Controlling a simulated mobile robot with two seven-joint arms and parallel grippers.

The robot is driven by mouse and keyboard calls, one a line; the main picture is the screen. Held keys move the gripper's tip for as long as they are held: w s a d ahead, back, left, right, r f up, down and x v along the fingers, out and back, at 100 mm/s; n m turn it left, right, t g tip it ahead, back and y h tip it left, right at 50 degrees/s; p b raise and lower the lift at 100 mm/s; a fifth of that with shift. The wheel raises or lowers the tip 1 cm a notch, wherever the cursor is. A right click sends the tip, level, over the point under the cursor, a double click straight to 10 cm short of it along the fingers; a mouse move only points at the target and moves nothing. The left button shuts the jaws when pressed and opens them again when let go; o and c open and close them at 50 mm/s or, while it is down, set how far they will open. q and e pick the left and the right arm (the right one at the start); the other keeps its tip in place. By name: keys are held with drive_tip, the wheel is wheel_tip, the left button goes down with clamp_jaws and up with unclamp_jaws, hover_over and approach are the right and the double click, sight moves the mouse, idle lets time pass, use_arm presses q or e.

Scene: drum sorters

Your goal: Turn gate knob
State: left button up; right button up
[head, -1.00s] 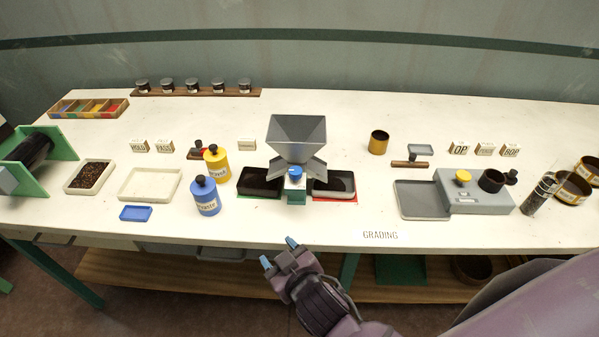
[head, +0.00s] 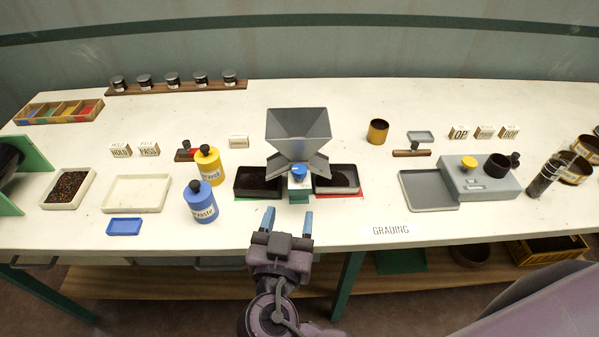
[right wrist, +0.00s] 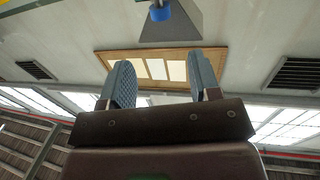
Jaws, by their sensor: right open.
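The gate knob (head: 299,169) is a small blue knob on the front of the grey hopper (head: 298,128), above a small teal block. It also shows at the top of the right wrist view (right wrist: 160,13). My left gripper is not in view.
A blue bottle (head: 201,203) and a yellow bottle (head: 208,165) stand left of the hopper. A grey scale (head: 482,185) with a flat pan stands at the right. The table front between the hopper and the GRADING label (head: 391,230) is mostly clear.

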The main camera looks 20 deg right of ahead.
sight(298, 174)
drive_tip(key=p+x, duration=0.1)
drive_tip(key=x, duration=0.9)
drive_tip(key=shift+w+d+p, duration=0.1)
drive_tip(key=shift+w+p, duration=0.25)
drive_tip(key=shift+w, duration=0.05)
drive_tip(key=c, duration=0.9)
